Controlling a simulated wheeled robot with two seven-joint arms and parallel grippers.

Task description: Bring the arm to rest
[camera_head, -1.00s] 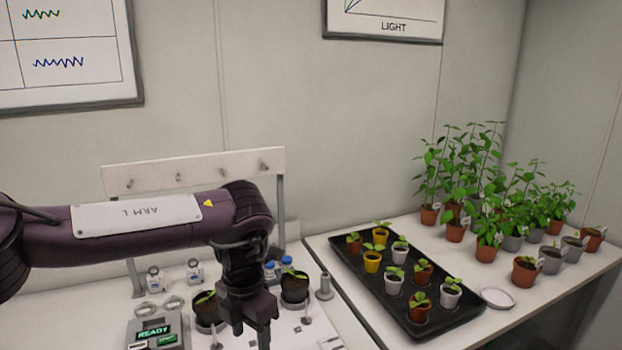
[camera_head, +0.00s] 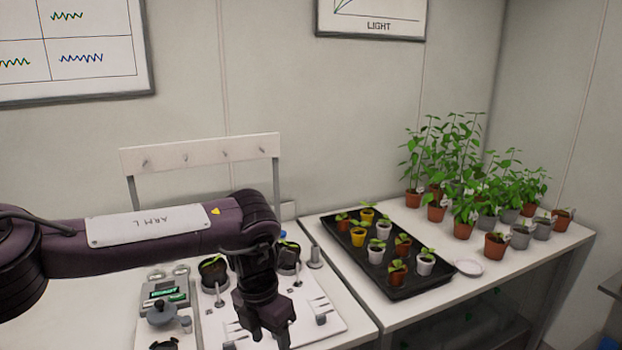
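My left arm, labelled ARM L, reaches in from the left across the workbench. Its gripper (camera_head: 270,333) points down over the front of the white board (camera_head: 325,290) on the bench. The fingertips are near the lower edge of the view, and I cannot make out whether they are parted. I see nothing held in them. My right gripper is not in view. Two dark pots with seedlings stand behind the gripper, one on its left (camera_head: 213,271) and one on its right (camera_head: 289,259).
A grey device with a green display (camera_head: 165,296) sits left of the gripper. A pegged rack (camera_head: 200,153) stands behind the arm. On the right table are a black tray (camera_head: 420,288) of small potted seedlings, a white saucer (camera_head: 468,267) and several taller potted plants (camera_head: 465,175).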

